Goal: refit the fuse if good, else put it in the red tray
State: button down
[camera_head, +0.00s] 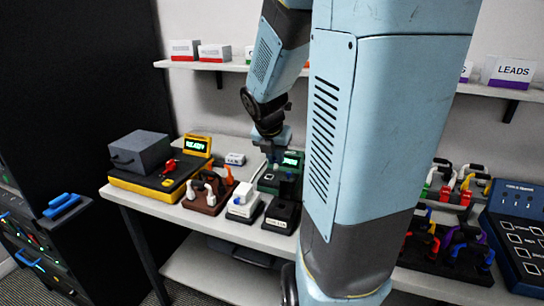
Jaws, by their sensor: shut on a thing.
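My gripper (276,163) points down over the green tester (268,184) in the middle of the table. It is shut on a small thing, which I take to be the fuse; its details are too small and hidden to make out. The green tester has a small lit display (291,160) just right of the gripper. I cannot tell whether the held piece touches the tester. I cannot make out a red tray; my arm hides part of the table.
A yellow-and-black unit (145,185) with a lit display stands at left. A brown plug block (204,207), a white unit (243,209) and a black unit (282,216) stand close by. A black rack (425,257) and blue panel (518,235) are at right. Wall shelves (215,66) are behind.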

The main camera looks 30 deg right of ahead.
jog(key=shift+s+d+v, duration=0.15)
jog(key=shift+s+v, duration=0.05)
jog(key=shift+v, duration=0.85)
jog(key=shift+s+d+v, duration=0.1)
jog(key=shift+s+v, duration=0.15)
jog(key=shift+v, duration=0.85)
jog(key=shift+f, duration=0.1)
